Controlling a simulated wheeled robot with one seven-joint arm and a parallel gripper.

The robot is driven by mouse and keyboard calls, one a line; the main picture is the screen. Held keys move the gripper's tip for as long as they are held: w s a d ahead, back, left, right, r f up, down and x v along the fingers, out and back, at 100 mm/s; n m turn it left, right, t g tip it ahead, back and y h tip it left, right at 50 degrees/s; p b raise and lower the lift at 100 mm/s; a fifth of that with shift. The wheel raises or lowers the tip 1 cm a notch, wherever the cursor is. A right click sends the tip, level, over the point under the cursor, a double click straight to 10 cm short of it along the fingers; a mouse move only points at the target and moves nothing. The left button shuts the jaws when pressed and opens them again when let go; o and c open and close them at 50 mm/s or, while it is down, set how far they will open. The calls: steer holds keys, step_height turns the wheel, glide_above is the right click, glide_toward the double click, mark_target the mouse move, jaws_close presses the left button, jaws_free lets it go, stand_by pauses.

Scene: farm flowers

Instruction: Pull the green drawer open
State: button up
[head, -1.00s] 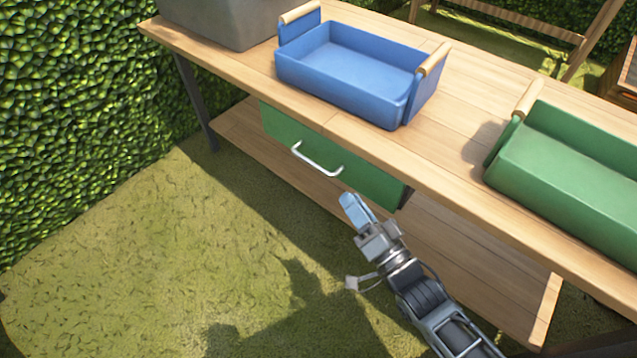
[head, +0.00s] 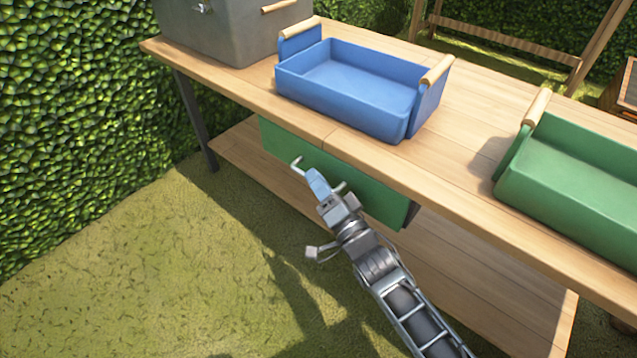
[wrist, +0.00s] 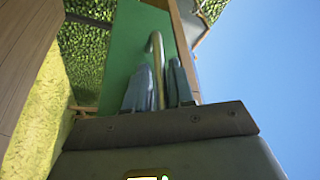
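The green drawer (head: 372,192) hangs under the wooden table top, its front flush below the edge, and looks closed. Its metal bar handle (head: 297,163) shows on either side of my gripper (head: 318,182); the middle is hidden behind the fingers. In the wrist view the handle (wrist: 155,45) runs down between the two blue-grey fingers of my gripper (wrist: 161,85), which stand close together on either side of it. The fingers look shut on the handle. The green drawer front (wrist: 122,55) fills the area behind them.
A blue crate (head: 345,103) and a green crate (head: 570,195) stand on the table (head: 455,140), with a grey box (head: 225,35) at its far left. A lower wooden shelf (head: 500,285) lies under the drawer. A hedge (head: 80,120) borders the left; grass before the table is clear.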

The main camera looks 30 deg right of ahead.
jaws_close()
stand_by(0.6)
